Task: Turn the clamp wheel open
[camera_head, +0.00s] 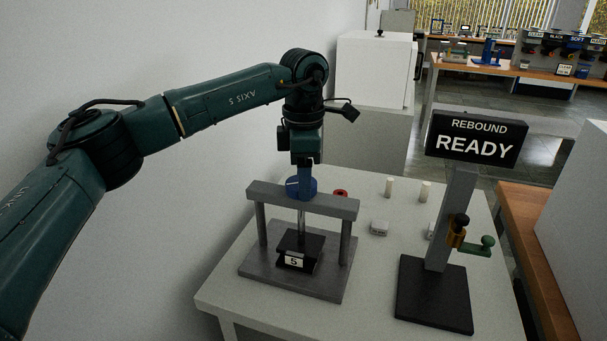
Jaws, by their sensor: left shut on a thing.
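The clamp press is a grey frame (349,240) with two posts, a crossbar and a base plate, standing on the pale table. Its blue clamp wheel (294,187) sits on top of the crossbar. A screw (301,222) runs down from it to a black block (312,243) with a label "5". My left gripper (304,182) points straight down from above and is shut on the blue wheel. Its fingers are partly hidden against the wheel. My right gripper does not show.
Behind are a red ring (341,193), pale cylinders (424,191) and a small grey piece (379,228). A wall is at left.

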